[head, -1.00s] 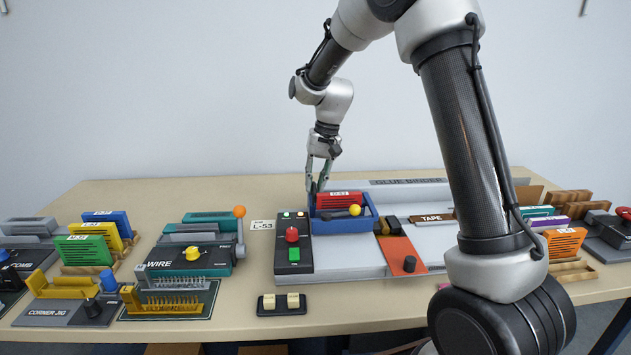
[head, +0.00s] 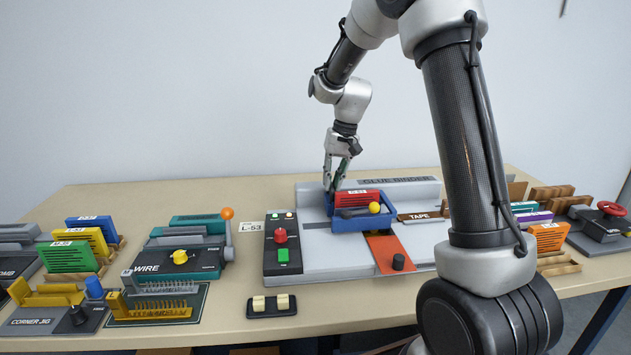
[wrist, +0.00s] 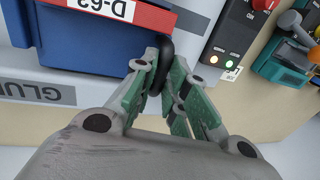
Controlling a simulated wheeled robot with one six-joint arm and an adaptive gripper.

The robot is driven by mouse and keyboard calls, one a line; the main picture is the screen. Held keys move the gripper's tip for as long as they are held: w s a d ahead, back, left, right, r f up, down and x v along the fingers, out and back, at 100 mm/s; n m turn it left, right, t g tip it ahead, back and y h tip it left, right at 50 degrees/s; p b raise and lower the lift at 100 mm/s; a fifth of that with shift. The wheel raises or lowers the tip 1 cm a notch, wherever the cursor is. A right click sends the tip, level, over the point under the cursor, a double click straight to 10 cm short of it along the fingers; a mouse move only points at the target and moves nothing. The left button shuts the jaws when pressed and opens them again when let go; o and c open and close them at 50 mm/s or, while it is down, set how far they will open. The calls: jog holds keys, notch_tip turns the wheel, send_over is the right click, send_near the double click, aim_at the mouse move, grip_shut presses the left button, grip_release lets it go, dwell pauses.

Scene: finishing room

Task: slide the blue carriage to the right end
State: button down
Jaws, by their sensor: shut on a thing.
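The blue carriage (head: 345,225) sits on the grey bed of the glue binder (head: 315,258), toward its left part, with a gap between it and the control panel. It carries a red labelled block (head: 357,199). My gripper (head: 334,186) is at the carriage's left back corner. In the wrist view my gripper (wrist: 170,85) is shut on a black handle (wrist: 166,62) beside the blue carriage (wrist: 85,50). How the handle joins the carriage is partly hidden by the fingers.
The control panel (head: 283,262) with red and green buttons stands at the bed's left end. An orange plate (head: 385,254) with a black knob lies in front of the carriage. A TAPE strip (head: 420,216) is to its right. My arm hides the bed's right end.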

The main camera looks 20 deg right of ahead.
jog(key=s+d, duration=0.2)
jog(key=d, duration=0.7)
jog(key=s+d, duration=0.1)
jog(key=d, duration=0.9)
jog(key=shift+s+d, duration=0.15)
jog(key=shift+s, duration=0.25)
jog(key=shift+d, duration=0.1)
jog(key=c, duration=1.5)
grip_release()
jog(key=shift+d, duration=0.1)
jog(key=shift+o, duration=0.2)
notch_tip(320, 180, up, 12)
jog(key=d, duration=0.2)
jog(key=shift+s, duration=0.25)
jog(key=shift+d+f, duration=0.1)
